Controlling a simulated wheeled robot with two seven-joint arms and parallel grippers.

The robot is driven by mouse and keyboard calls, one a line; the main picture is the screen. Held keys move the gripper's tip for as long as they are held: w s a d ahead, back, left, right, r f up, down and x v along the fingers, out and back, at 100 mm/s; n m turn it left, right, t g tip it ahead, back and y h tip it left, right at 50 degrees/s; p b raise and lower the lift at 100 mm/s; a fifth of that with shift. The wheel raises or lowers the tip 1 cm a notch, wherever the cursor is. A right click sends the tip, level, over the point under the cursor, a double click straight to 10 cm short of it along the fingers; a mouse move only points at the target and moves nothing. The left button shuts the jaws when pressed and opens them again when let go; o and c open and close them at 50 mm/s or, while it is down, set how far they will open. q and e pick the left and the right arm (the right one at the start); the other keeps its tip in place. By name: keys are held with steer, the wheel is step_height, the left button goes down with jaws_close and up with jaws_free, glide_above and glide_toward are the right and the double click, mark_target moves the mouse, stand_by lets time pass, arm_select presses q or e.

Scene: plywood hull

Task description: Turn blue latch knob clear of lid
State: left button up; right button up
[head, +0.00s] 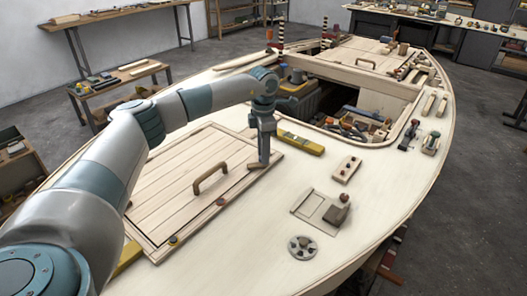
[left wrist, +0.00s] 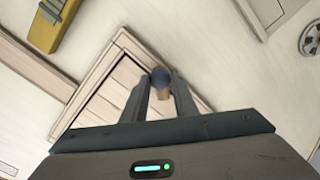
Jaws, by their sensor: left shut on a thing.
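The plank lid (head: 165,190) lies on the deck with a curved wooden handle (head: 210,179) standing on it. My left gripper (head: 264,163) points down at the lid's right corner. In the left wrist view, its two fingers (left wrist: 161,92) are closed around the blue latch knob (left wrist: 160,76), which stands near the corner of the lid (left wrist: 118,82). A small brown part shows just below the knob between the fingers; how the latch lies over the lid edge is partly hidden. In the head view the fingers hide the knob. My right gripper is not in view.
A yellow spirit level (head: 301,143) lies close to the right of the gripper. A big open hatch (head: 345,100) lies behind. A round vent (head: 302,247) is at front right.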

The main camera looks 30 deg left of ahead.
arm_select(q)
steer(key=n, duration=0.3)
steer(key=shift+r, duration=0.1)
steer(key=n, duration=0.2)
steer(key=shift+n+p, duration=0.3)
steer(key=shift+n, duration=1.2)
steer(key=shift+n+p, duration=0.3)
steer(key=shift+n, duration=0.5)
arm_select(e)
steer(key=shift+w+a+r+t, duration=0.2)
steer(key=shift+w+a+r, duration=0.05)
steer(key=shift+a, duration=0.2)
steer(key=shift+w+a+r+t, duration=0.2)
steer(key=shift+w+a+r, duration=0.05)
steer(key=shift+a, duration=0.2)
arm_select(q)
steer(key=shift+w, duration=0.1)
steer(key=o, duration=1.1)
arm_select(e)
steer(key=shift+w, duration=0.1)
